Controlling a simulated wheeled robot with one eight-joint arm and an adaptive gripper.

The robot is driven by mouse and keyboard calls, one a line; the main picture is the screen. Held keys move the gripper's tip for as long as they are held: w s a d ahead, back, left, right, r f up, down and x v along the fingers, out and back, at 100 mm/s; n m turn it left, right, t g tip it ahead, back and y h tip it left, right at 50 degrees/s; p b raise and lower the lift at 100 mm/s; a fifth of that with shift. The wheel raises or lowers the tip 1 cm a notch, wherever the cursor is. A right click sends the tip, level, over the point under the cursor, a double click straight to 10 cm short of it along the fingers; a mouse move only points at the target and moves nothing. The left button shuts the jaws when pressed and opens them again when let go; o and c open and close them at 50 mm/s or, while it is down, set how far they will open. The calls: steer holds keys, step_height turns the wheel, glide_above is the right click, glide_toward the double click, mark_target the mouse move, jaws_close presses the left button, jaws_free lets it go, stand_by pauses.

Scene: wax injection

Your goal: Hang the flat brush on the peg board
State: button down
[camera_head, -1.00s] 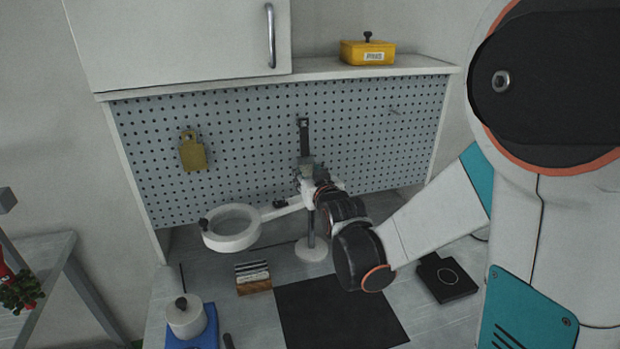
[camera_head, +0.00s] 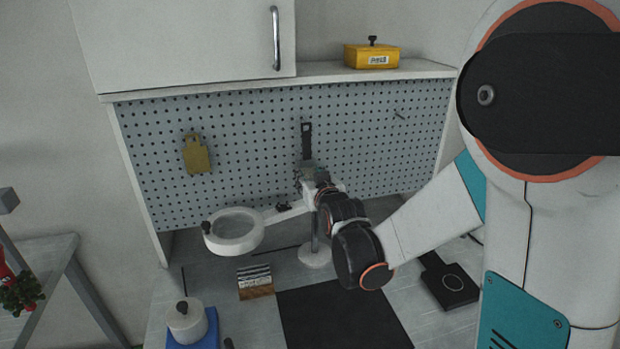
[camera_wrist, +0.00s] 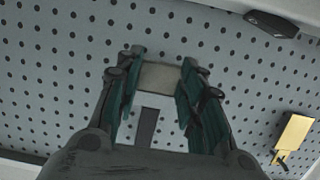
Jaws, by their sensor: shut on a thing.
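The flat brush (camera_head: 306,143) stands upright in front of the peg board (camera_head: 250,130), dark handle up with a small opening near its top. My gripper (camera_wrist: 160,80) is shut on the brush's pale flat part, which shows between the green finger pads in the wrist view. The dark handle (camera_wrist: 147,126) runs down toward the palm there. In the head view my wrist hides part of the brush's lower end. I cannot tell whether the handle touches the board or has a peg through it. A thin bare peg (camera_head: 399,115) sticks out at the board's upper right.
A brass-coloured tool (camera_head: 196,153) hangs at the board's left; it also shows in the wrist view (camera_wrist: 293,135). A white ring magnifier (camera_head: 234,247) on a stand is close beneath my gripper. A yellow box (camera_head: 371,56) sits on the shelf above.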

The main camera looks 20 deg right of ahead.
steer(key=c, duration=1)
jaws_free()
steer(key=shift+s, duration=0.15)
steer(key=s+g, duration=0.3)
steer(key=s, duration=0.8)
steer(key=s+f+g, duration=0.1)
steer(key=s+g, duration=0.2)
steer(key=s, duration=0.8)
steer(key=s+g, duration=0.2)
steer(key=s, duration=1)
steer(key=shift+s+f+g, duration=0.1)
steer(key=shift+f+g, duration=0.1)
steer(key=shift+g, duration=0.2)
